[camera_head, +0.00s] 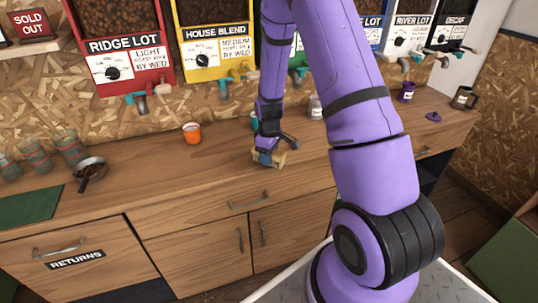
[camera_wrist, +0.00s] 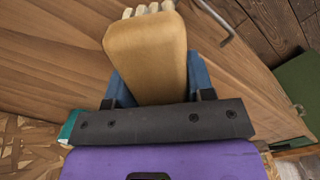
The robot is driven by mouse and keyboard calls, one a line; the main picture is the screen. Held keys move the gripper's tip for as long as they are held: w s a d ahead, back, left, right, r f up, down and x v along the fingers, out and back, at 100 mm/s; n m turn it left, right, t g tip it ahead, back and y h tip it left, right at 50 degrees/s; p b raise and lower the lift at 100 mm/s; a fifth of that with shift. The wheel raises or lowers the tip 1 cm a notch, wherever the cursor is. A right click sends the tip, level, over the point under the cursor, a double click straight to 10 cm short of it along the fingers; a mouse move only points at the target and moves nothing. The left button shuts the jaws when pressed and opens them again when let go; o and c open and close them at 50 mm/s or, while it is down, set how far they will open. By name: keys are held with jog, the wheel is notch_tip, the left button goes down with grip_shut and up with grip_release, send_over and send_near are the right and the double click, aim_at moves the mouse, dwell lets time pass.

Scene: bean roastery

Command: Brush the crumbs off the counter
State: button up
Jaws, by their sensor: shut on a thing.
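My gripper (camera_head: 266,156) is low over the middle of the wooden counter (camera_head: 213,168). It is shut on a tan wooden brush (camera_head: 271,161). In the wrist view the brush (camera_wrist: 147,50) sits between the blue fingers of my gripper (camera_wrist: 160,88), with pale bristle tufts at its far end. The brush is at or just above the counter; I cannot tell whether it touches. I cannot make out any crumbs in either view.
An orange cup (camera_head: 192,132) stands left of my gripper. A small pan (camera_head: 90,172), several grey-green cups and a green mat (camera_head: 30,205) are at the left. A white jar (camera_head: 315,107), purple cup (camera_head: 406,92) and dark mug (camera_head: 463,98) stand at the back right. Dispensers line the wall.

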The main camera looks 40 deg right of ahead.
jog(key=shift+f, duration=1)
dwell(0.3)
jog(key=shift+w+d, duration=0.35)
jog(key=shift+w, duration=0.85)
jog(key=shift+w+d, duration=0.3)
jog(key=shift+w, duration=0.9)
jog(key=shift+w+d, duration=0.35)
jog(key=shift+w, duration=0.85)
jog(key=shift+s, duration=0.1)
jog(key=shift+s+a+f, duration=0.1)
jog(key=shift+s+a, duration=0.2)
jog(key=shift+s, duration=0.65)
jog(key=shift+s+a+f, duration=0.1)
jog(key=shift+s+a, duration=0.15)
jog(key=shift+s, duration=0.7)
jog(key=shift+s+a+r, duration=0.1)
jog(key=shift+s+a, duration=0.15)
jog(key=shift+s, duration=0.6)
jog(key=shift+s+a+r, duration=0.1)
jog(key=shift+s+a, duration=0.15)
jog(key=shift+s, duration=0.55)
jog(key=shift+w+a+f, duration=0.15)
jog(key=shift+a, duration=0.35)
jog(key=shift+w+d, duration=0.35)
jog(key=shift+w, duration=0.85)
jog(key=shift+w+d, duration=0.35)
jog(key=shift+w, duration=0.85)
jog(key=shift+w+d, duration=0.35)
jog(key=shift+w, duration=0.85)
jog(key=shift+c, duration=0.3)
